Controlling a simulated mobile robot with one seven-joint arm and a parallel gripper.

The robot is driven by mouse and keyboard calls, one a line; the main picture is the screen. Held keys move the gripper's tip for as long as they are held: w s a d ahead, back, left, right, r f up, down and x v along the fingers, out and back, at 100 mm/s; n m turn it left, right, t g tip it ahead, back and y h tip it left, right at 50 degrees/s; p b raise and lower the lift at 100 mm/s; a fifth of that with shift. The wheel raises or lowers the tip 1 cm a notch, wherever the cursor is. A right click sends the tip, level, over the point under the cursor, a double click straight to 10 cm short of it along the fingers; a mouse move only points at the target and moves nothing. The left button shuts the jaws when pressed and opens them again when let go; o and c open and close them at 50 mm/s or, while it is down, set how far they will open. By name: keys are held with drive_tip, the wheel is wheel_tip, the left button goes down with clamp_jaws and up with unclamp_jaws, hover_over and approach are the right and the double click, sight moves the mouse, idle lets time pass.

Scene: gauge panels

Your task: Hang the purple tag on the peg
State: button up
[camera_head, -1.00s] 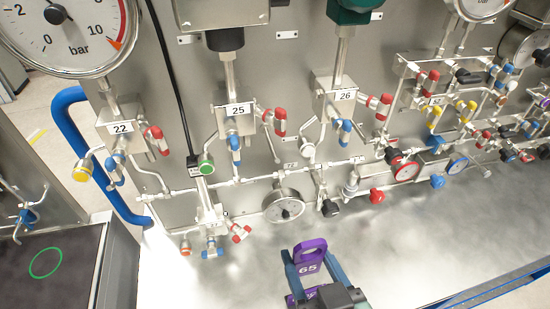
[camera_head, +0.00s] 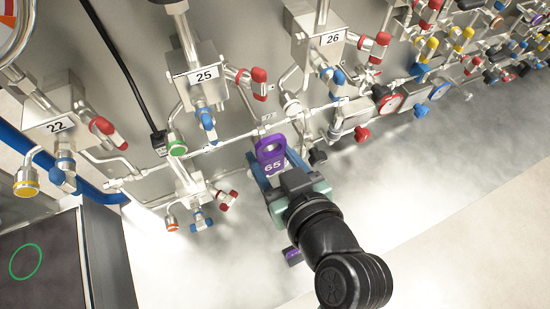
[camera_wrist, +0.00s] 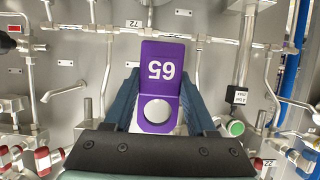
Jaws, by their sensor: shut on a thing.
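The purple tag (camera_head: 270,152) has a round hole and a white 65. My gripper (camera_head: 274,168) is shut on it, with a blue finger on each side. Panel shows through the hole. I cannot pick out the peg for certain; a small 72 label (camera_wrist: 133,23) is on the panel beyond the tag.
Valve blocks labelled 22 (camera_head: 54,125), 25 (camera_head: 205,76) and 26 (camera_head: 330,40) stick out from the panel with red and blue handles. A second purple piece (camera_head: 292,256) lies low beside my arm. The steel surface at lower right is clear.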

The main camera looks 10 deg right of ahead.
sight(275, 156)
drive_tip(key=r+x, duration=0.2)
drive_tip(key=x, duration=0.7)
drive_tip(key=shift+w, duration=0.35)
idle(0.5)
drive_tip(key=shift+a, duration=0.1)
idle(0.5)
drive_tip(key=o, duration=1.4)
drive_tip(key=shift+s, duration=0.1)
drive_tip(key=b+v, duration=0.2)
drive_tip(key=v, duration=0.8)
drive_tip(key=shift+s+r+b, duration=0.2)
drive_tip(key=shift+s+b, duration=0.1)
drive_tip(key=shift+s+r+p, duration=0.25)
drive_tip(key=shift+p, duration=0.5)
drive_tip(key=shift+s+d+p, duration=0.4)
drive_tip(key=shift+s+p, duration=0.25)
drive_tip(key=shift+p, duration=0.1)
